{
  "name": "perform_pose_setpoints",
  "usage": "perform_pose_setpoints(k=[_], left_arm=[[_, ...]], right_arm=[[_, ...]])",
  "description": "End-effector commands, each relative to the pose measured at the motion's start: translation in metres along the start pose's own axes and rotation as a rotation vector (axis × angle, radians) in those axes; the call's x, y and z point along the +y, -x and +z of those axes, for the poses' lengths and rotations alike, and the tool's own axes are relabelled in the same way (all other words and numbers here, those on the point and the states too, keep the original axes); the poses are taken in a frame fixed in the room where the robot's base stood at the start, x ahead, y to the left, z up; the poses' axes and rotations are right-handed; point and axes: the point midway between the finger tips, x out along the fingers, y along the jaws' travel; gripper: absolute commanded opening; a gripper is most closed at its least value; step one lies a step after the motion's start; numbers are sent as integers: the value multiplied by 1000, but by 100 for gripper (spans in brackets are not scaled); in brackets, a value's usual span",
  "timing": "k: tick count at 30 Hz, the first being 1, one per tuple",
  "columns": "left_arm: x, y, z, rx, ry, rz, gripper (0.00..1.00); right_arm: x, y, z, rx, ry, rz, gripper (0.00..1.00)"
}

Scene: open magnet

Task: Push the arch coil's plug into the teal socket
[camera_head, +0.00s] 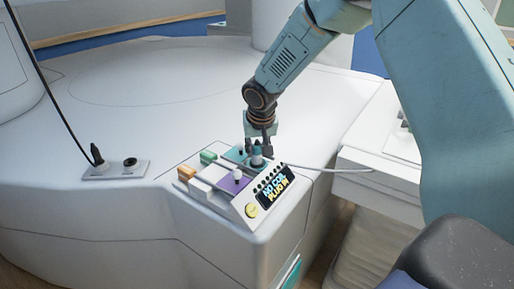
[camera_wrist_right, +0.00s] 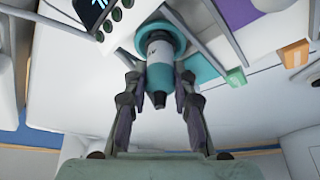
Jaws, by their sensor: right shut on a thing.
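The arch coil's plug (camera_wrist_right: 160,73) is white and teal with a dark end. It stands upright between the fingers of my right gripper (camera_wrist_right: 159,82), which is shut on it. The teal socket (camera_wrist_right: 178,38) shows as a ring around the plug's far end; how deep the plug sits in it I cannot tell. In the head view my right gripper (camera_head: 258,146) points down over the teal part of the panel, with the plug (camera_head: 257,161) small below it. A pale cable (camera_head: 325,168) runs off to the right. My left gripper is not in view.
The panel's display (camera_head: 276,187) reads "NO COIL PLUG IN". A small plate (camera_head: 117,168) with a black cable sits at left.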

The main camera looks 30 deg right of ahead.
Motion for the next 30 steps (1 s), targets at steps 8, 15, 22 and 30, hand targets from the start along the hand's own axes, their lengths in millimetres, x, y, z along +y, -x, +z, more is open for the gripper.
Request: perform_pose_setpoints(k=[8, 15, 22, 30], left_arm=[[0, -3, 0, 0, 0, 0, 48], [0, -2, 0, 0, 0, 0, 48], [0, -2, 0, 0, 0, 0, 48], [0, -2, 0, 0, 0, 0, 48]], right_arm=[[0, -3, 1, 1, 0, 0, 0], [0, -3, 1, 0, 0, 0, 27], [0, -3, 1, 0, 0, 0, 47], [0, -3, 1, 0, 0, 0, 52]])
